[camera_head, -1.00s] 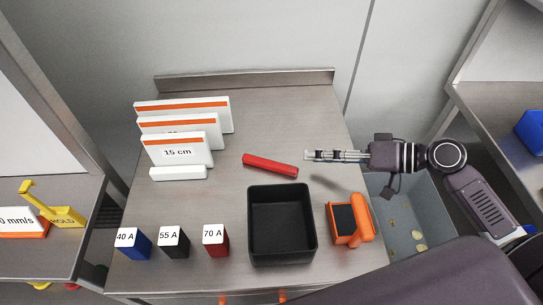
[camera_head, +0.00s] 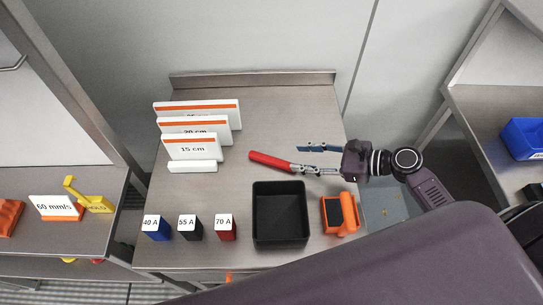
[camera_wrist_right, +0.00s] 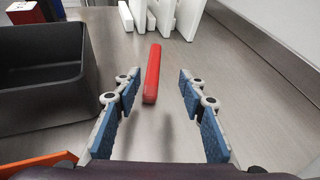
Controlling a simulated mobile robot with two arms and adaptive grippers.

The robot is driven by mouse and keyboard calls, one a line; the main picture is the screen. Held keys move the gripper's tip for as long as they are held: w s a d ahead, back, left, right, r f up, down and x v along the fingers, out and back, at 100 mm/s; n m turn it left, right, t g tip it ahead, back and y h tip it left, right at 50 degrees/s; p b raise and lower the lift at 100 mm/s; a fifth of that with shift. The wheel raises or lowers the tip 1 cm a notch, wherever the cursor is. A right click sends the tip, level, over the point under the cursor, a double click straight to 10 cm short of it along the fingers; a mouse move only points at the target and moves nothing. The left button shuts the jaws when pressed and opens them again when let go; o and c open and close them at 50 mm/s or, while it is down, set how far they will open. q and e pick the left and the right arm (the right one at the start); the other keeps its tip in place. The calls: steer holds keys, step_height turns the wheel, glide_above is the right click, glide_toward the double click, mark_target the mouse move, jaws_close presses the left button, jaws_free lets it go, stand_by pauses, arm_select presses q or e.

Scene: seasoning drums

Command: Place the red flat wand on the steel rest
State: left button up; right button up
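The red flat wand (camera_head: 270,160) lies on the steel table, right of the white labelled cards and behind the black bin. My right gripper (camera_head: 296,158) is open and comes in from the right, low over the table by the wand's right end. In the right wrist view the wand (camera_wrist_right: 152,72) lies lengthwise ahead, its near end between the open blue-padded fingers (camera_wrist_right: 158,76), with space on both sides. I cannot pick out a separate steel rest in these views. My left gripper is not in view.
The black bin (camera_head: 280,240) stands in front of the wand, with an orange-handled tool (camera_head: 343,214) at its right. Blue, black and red blocks (camera_head: 226,228) stand along the front left. White cards (camera_head: 190,150) stand at the left. The table's back right is clear.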

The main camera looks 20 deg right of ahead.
mark_target(275, 160)
steer(key=shift+w+a+f+m, duration=0.15)
steer(key=shift+a+m, duration=0.1)
steer(key=shift+m, duration=0.25)
steer(key=p+x, duration=0.1)
steer(key=x, duration=0.2)
steer(key=p+x, duration=0.1)
steer(key=x, duration=0.3)
steer(key=shift+s+a+f, duration=0.2)
steer(key=shift+s+a, duration=0.1)
steer(key=shift+s, duration=0.1)
steer(key=shift+w+a+f, duration=0.1)
steer(key=shift+a+f, duration=0.05)
steer(key=shift+f, duration=0.05)
steer(key=shift+c, duration=0.6)
jaws_close()
